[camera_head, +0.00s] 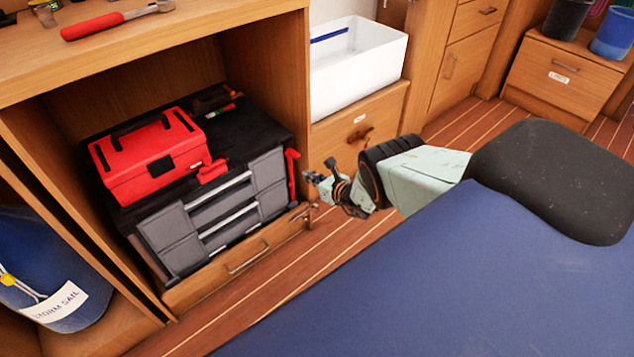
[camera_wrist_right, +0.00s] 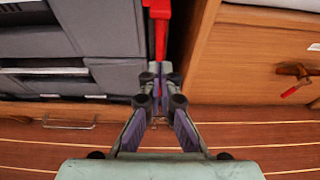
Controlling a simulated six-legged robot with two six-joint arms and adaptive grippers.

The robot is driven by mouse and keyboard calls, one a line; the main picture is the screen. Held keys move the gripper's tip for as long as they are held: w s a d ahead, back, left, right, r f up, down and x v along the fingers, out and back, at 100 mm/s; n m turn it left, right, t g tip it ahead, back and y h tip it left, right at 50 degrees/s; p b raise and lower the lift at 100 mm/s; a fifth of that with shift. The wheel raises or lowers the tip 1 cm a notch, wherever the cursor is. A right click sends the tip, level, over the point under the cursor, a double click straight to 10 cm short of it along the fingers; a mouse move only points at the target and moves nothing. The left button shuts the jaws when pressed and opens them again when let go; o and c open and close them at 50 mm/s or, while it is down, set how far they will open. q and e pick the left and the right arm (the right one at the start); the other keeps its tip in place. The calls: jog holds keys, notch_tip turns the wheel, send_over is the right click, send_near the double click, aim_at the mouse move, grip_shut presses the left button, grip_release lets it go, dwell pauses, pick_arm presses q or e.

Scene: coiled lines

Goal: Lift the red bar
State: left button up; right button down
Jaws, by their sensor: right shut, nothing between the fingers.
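The red bar (camera_head: 292,172) stands upright along the right side of the black and grey tool chest (camera_head: 205,215). It also shows in the right wrist view (camera_wrist_right: 161,35), coming down from the top edge to just beyond my fingertips. My right gripper (camera_head: 312,178) is just right of the bar in the head view. In the right wrist view its fingertips (camera_wrist_right: 160,84) are together at the bar's lower end, with nothing held between them. Whether they touch the bar I cannot tell. My left gripper is in neither view.
A red toolbox (camera_head: 150,165) sits on the chest, inside a wooden cabinet. A wooden drawer unit (camera_head: 355,130) with a white bin (camera_head: 365,70) stands to the right. A red-handled tool (camera_head: 95,27) lies on the cabinet top. The plank floor (camera_head: 300,255) in front is clear.

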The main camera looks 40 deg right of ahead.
jog(key=shift+w+a+r+b, duration=0.1)
jog(key=shift+w+r+b, duration=0.4)
jog(key=shift+w, duration=0.2)
jog(key=shift+w+r+b, duration=0.35)
jog(key=shift+w+b, duration=0.3)
jog(key=shift+w+a+r+b, duration=0.1)
jog(key=shift+w+r+b, duration=0.4)
jog(key=shift+w, duration=0.2)
